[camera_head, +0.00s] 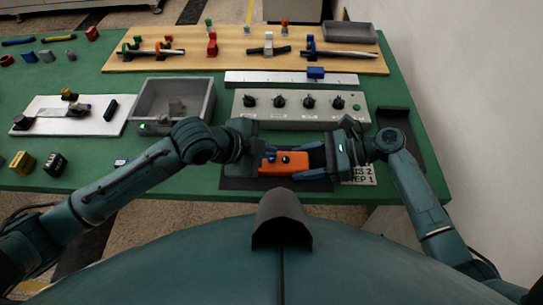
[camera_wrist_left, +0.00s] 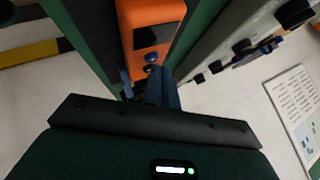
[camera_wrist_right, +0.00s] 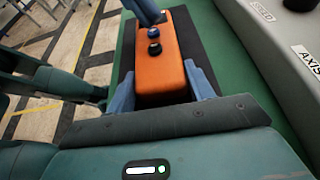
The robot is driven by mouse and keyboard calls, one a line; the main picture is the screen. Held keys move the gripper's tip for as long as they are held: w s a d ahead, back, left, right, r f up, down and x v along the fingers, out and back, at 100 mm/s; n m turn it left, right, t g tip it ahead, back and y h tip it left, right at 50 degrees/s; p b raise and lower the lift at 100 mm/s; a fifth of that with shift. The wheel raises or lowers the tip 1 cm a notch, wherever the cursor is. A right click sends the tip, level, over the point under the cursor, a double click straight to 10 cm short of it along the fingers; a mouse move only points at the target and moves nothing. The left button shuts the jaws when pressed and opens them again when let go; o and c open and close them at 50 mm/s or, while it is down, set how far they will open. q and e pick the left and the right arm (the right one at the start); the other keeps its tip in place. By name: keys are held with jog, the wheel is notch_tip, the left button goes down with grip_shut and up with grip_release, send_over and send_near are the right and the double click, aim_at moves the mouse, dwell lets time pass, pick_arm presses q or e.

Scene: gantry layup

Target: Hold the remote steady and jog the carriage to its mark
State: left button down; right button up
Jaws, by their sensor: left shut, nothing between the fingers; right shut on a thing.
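The orange remote (camera_head: 290,157) lies over the dark mat (camera_head: 240,183) at the table's front edge. It also shows in the right wrist view (camera_wrist_right: 165,70), with a blue button and a dark button on top. My right gripper (camera_head: 312,163) is shut on the remote's sides from the right. My left gripper (camera_head: 268,158) is shut and empty, its fingertips at the remote's button end; in the left wrist view (camera_wrist_left: 160,90) they are close to the blue button. I cannot tell whether they touch it. A blue block (camera_head: 316,72), apparently the carriage, sits on a white rail (camera_head: 255,78); its mark is too small to make out.
A grey panel (camera_head: 245,113) with several black knobs stands behind the remote. A partly covered card (camera_head: 359,176) lies beside my right gripper. A grey bin (camera_head: 205,100), a dark tray (camera_head: 409,150) and a wooden board (camera_head: 120,62) with tools surround the area.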

pick_arm(q)
jog(key=shift+f, duration=0.4)
dwell(0.8)
jog(key=shift+r, duration=0.95)
jog(key=shift+r, duration=2.4)
pick_arm(e)
jog(key=o, duration=1.2)
jog(key=shift+o, duration=0.2)
